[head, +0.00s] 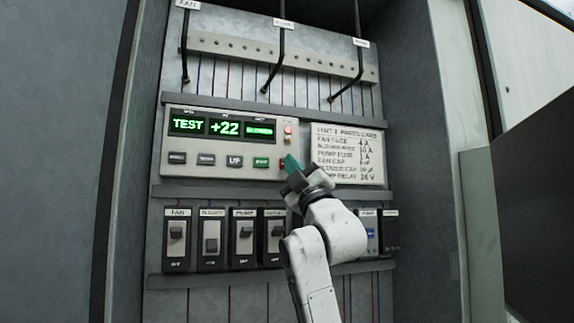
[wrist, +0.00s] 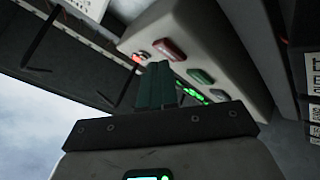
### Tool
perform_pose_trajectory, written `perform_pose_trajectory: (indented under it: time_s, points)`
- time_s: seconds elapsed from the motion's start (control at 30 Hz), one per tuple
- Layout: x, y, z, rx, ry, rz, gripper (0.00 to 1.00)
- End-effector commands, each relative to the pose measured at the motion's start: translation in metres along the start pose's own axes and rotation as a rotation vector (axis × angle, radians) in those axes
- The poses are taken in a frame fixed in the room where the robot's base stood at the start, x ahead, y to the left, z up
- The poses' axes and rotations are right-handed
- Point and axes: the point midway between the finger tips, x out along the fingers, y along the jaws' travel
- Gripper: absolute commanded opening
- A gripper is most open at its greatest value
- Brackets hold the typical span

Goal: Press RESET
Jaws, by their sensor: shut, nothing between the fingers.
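The control panel (head: 225,143) carries a row of buttons under green displays reading TEST and +22. A red button (head: 283,163) sits at the row's right end, partly hidden by my gripper; it shows clearly in the wrist view (wrist: 169,50). I cannot read RESET on any button. My gripper (head: 292,162) is shut and empty, its teal fingertips right beside the red button in the head view. In the wrist view the fingers (wrist: 156,84) point toward the panel, just below the red button. I cannot tell whether they touch it.
A green button (head: 261,162) is left of the red one, with grey buttons (head: 206,160) further left. A parts card (head: 345,155) is to the right. Breaker switches (head: 211,240) line the row below. Black rods (head: 279,60) hang above. Cabinet walls flank both sides.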

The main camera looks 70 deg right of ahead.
Motion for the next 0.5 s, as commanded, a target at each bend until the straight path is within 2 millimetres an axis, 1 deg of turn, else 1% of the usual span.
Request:
perform_pose_trajectory:
  time_s: [0.5]
  points:
    - [0.0035, -0.0022, 0.0022, 0.0, 0.001, 0.001, 0.0]
